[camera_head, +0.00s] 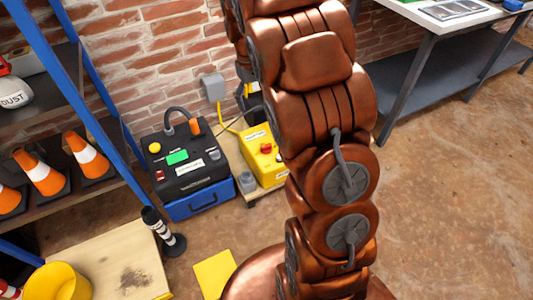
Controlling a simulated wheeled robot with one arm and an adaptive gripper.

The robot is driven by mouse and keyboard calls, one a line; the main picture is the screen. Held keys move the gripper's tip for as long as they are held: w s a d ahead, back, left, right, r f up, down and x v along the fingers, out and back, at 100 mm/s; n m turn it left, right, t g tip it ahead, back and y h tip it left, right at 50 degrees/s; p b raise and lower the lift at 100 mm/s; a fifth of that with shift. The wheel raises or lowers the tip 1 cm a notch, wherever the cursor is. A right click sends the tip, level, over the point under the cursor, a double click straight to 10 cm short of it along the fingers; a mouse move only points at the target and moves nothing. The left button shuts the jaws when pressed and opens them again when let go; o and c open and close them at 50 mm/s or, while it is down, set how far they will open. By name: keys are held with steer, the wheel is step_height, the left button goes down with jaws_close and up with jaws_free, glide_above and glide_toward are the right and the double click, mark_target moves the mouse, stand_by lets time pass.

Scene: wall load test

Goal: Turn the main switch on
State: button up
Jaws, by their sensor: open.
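The labels are too small to read, so I cannot tell which control is the main switch. My gripper (251,108), dark and partly hidden behind my copper arm, appears open above and behind the yellow box.
A grey wall box (213,87) feeds a yellow cable (226,122). A blue-framed shelf (75,85) with orange cones (40,172) stands left. A black-and-white post (158,226) and a yellow bucket (56,281) are in front. A workbench (425,75) stands right; floor before it is clear.

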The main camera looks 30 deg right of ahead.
steer(key=w+d+f+b, duration=0.3)
steer(key=w+f, duration=0.1)
steer(key=f, duration=0.3)
steer(key=w+d+f+b, duration=0.3)
steer(key=w+f+b, duration=0.1)
steer(key=f, duration=0.3)
steer(key=t+b, duration=0.1)
steer(key=b, duration=0.9)
glide_above(266, 145)
steer(key=shift+n+y, duration=0.3)
step_height(266, 145, down, 22)
steer(key=shift+f+b, duration=1.35)
steer(key=shift+f, duration=2.55)
steer(key=shift+r, duration=0.1)
steer(key=c, duration=1.2)
